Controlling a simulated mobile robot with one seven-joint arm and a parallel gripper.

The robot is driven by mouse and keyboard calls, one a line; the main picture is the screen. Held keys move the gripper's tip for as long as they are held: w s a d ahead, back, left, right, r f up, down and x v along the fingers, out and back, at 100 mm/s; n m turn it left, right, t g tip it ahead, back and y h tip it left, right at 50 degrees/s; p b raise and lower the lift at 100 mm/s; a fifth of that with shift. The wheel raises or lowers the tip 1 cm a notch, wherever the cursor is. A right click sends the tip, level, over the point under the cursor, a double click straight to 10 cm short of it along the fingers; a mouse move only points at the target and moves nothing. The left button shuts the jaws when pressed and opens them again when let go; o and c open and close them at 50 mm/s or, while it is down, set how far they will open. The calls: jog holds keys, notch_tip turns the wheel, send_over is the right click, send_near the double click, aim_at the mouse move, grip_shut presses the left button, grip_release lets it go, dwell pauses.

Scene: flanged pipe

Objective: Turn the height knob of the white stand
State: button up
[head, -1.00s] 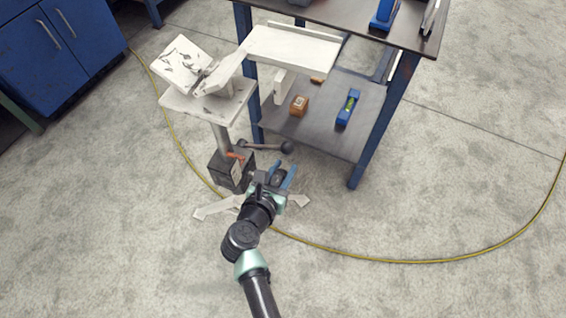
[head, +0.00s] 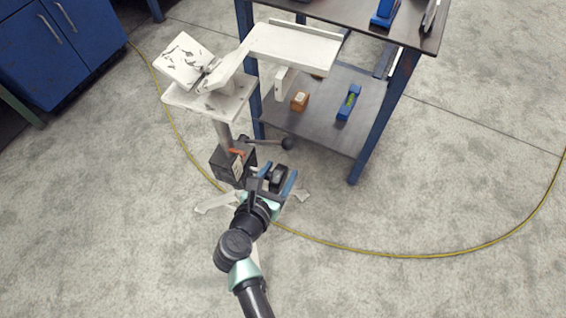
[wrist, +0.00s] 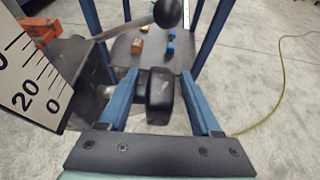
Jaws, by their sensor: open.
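The white stand (head: 205,100) stands left of the blue table, with a tilted white board on top and a dark box (head: 228,164) low on its column. The black height knob (head: 280,175) sticks out on the right of this box. In the wrist view the knob (wrist: 160,97) sits between the two blue fingers of my gripper (wrist: 160,76), with a gap visible on each side. My gripper (head: 279,174) is open around the knob. The knob's far side is hidden.
A lever with a black ball (wrist: 168,13) passes just beyond the fingertips; its orange part (head: 236,152) is by the column. A scale plate (wrist: 38,85) is close on the left. The table's lower shelf (head: 325,125) holds a wooden block and a blue level. A yellow cable (head: 400,255) crosses the floor.

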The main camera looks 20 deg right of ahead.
jog(key=p+v, duration=0.1)
jog(key=v, duration=0.8)
jog(key=shift+s+a+p, duration=0.2)
jog(key=shift+a+p, duration=0.05)
jog(key=shift+p, duration=0.15)
